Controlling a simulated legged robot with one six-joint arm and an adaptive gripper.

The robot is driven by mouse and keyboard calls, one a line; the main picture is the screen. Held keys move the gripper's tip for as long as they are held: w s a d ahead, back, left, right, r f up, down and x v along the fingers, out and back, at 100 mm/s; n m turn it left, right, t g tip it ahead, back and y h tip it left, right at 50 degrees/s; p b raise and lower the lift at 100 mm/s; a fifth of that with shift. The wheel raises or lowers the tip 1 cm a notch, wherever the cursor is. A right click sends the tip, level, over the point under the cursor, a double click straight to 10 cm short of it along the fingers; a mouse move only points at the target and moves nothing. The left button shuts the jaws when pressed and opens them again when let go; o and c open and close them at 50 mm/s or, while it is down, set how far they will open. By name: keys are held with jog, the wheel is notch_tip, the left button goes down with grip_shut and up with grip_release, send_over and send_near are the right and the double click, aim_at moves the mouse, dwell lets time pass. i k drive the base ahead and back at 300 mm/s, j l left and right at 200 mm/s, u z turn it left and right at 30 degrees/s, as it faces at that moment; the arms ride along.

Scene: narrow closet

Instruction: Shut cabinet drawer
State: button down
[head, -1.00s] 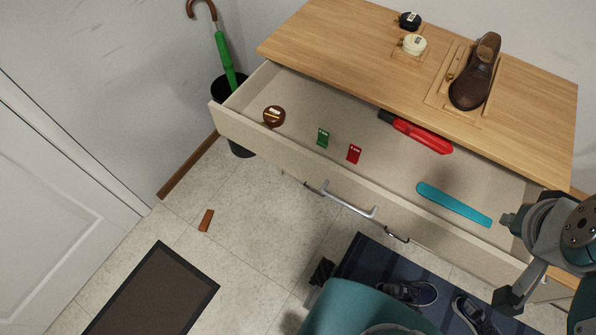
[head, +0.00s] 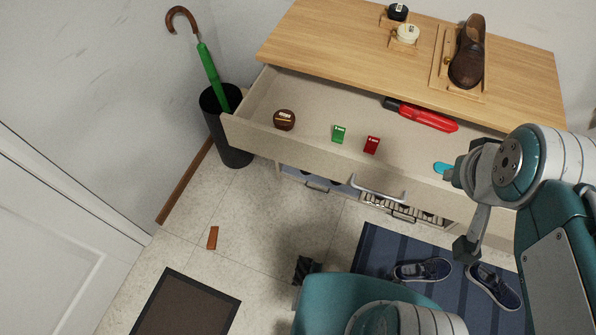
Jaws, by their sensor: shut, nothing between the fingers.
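The cabinet drawer (head: 300,144), with a pale front and a bar handle (head: 378,190), stands open beneath the wooden cabinet top (head: 330,42). A brown round tin (head: 284,120), a green tag (head: 339,134), a red tag (head: 371,145), a red-and-black item (head: 425,115) and the end of a blue item (head: 443,168) lie inside. My gripper (head: 467,248) appears to be the dark-tipped end at the right, shut and empty, in front of the drawer. Its contact with the drawer is unclear. My arm hides the drawer's right end.
A brown shoe (head: 467,52) and two small round containers stand on top. A black bin (head: 230,145) with a green umbrella (head: 212,75) is left of the cabinet. Dark shoes (head: 422,270) lie on a blue rug (head: 378,250).

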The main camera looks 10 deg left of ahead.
aim_at(400, 170)
jog(key=l+u, duration=0.1)
jog(key=u, duration=0.35)
jog(key=l+u, duration=0.1)
jog(key=u, duration=0.3)
jog(key=l+u, duration=0.1)
jog(key=u, duration=0.35)
jog(key=l+u, duration=0.1)
jog(key=u, duration=0.35)
jog(key=l+u, duration=0.1)
jog(key=u, duration=0.35)
jog(key=k+u, duration=0.1)
jog(key=u, duration=0.3)
